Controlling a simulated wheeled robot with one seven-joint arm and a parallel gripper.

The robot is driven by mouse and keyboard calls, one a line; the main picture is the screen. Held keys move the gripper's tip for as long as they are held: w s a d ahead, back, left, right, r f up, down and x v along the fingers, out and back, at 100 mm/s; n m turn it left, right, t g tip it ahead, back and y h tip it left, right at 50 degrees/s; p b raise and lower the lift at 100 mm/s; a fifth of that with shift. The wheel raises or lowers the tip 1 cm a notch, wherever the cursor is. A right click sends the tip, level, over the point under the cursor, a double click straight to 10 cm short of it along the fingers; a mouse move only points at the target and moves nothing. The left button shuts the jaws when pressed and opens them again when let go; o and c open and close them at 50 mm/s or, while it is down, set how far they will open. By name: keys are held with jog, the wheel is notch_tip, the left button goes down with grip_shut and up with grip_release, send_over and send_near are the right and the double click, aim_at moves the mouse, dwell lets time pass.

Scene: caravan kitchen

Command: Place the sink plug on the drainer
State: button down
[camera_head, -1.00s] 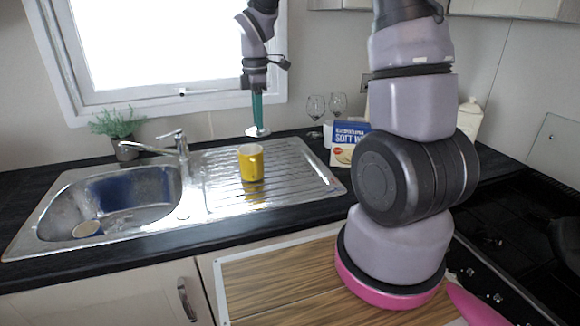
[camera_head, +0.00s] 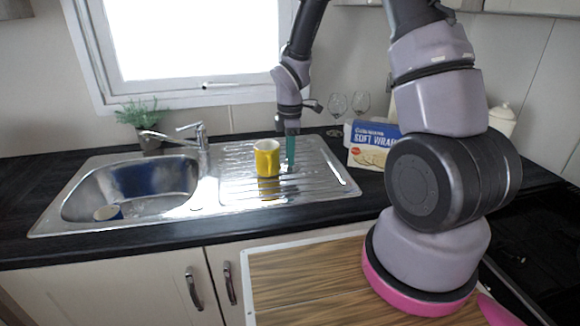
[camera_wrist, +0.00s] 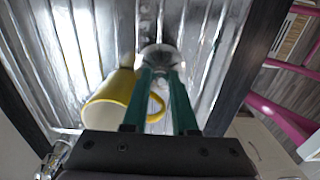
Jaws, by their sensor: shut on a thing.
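The sink plug (camera_wrist: 160,52) is a small shiny silver round piece at my fingertips in the wrist view. My gripper (camera_wrist: 161,72) has teal fingers and is shut on it. In the head view my gripper (camera_head: 291,163) points down low over the ribbed steel drainer (camera_head: 328,178), just right of the yellow mug. The plug is hard to make out there. I cannot tell whether it touches the drainer (camera_wrist: 205,22). The yellow mug (camera_head: 267,158) stands upright on the drainer. In the wrist view the mug (camera_wrist: 108,97) is close at the left of my fingers.
The sink bowl (camera_head: 80,205) is left of the drainer and holds a cup (camera_head: 107,212). The tap (camera_head: 203,140) stands behind it. A blue and white box (camera_head: 372,142) and wine glasses (camera_head: 348,103) stand behind the drainer's right end. The drainer's right front is clear.

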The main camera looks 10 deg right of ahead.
jog(key=shift+f, duration=2)
jog(key=shift+f, duration=0.1)
jog(key=c, duration=0.7)
grip_release()
notch_tip(320, 180, up, 12)
jog(key=shift+r, duration=0.1)
jog(key=s+d+r+m+t, duration=0.25)
jog(key=r+m, duration=0.25)
jog(key=r, duration=0.3)
jog(key=s+d+r+m+t, duration=0.1)
jog(key=s+d+r+m, duration=0.3)
jog(key=r, duration=0.4)
jog(key=s+r+m+t+y, duration=0.1)
jog(key=s+r+m+t, duration=0.1)
jog(key=s+r+m, duration=0.2)
jog(key=s+d+r+m+t+y, duration=0.1)
jog(key=s+r+m, duration=0.3)
jog(key=s+m, duration=0.4)
jog(key=shift+s+d+r+m+t, duration=0.25)
jog(key=shift+s+r+m+t, duration=0.15)
jog(key=shift+m, duration=0.2)
